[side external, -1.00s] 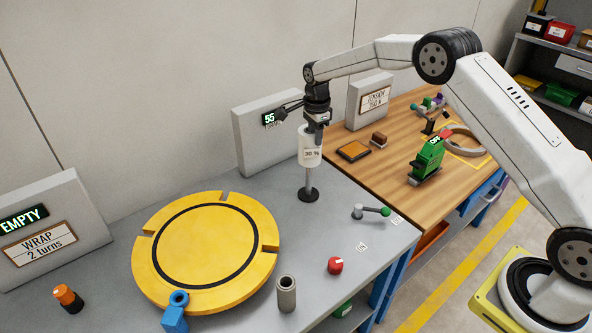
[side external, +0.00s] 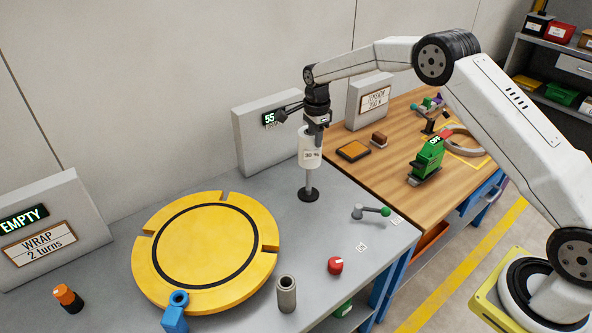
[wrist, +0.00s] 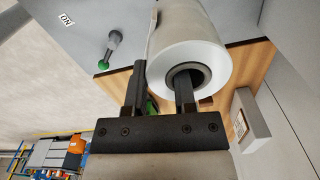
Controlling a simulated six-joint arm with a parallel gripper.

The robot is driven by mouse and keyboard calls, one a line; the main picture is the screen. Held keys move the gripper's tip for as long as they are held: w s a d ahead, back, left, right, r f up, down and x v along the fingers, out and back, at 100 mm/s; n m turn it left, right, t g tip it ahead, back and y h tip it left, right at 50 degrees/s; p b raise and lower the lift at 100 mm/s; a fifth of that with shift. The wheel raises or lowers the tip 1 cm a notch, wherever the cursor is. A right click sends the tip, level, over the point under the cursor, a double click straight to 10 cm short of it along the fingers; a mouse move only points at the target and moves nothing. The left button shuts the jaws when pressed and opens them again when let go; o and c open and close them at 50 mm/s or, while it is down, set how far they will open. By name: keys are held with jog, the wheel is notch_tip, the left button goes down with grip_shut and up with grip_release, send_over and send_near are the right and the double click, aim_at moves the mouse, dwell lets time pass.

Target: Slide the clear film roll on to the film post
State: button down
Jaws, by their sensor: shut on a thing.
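The clear film roll (side external: 309,148), whitish with a dark core, is upright at the film post (side external: 308,183), a grey post on a round black base. The post shows below the roll; whether its tip is inside the core is hidden. My gripper (side external: 317,130) is above the roll and shut on its wall. In the wrist view the roll (wrist: 190,55) shows end-on, with one finger of my gripper (wrist: 160,90) inside the core and the other outside the wall.
A yellow turntable (side external: 205,250) lies left of the post. A green-knobbed lever (side external: 372,212), a red knob (side external: 335,265) and a grey cylinder (side external: 286,292) stand in front. A grey display box (side external: 262,145) stands behind the post.

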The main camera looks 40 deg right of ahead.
aim_at(314, 158)
jog(key=shift+f, duration=0.6)
jog(key=shift+f, duration=0.35)
jog(key=shift+f, duration=0.35)
jog(key=shift+f, duration=0.35)
jog(key=shift+f, duration=0.35)
jog(key=shift+f, duration=0.7)
jog(key=shift+f, duration=0.35)
jog(key=shift+f, duration=0.35)
jog(key=shift+f, duration=0.35)
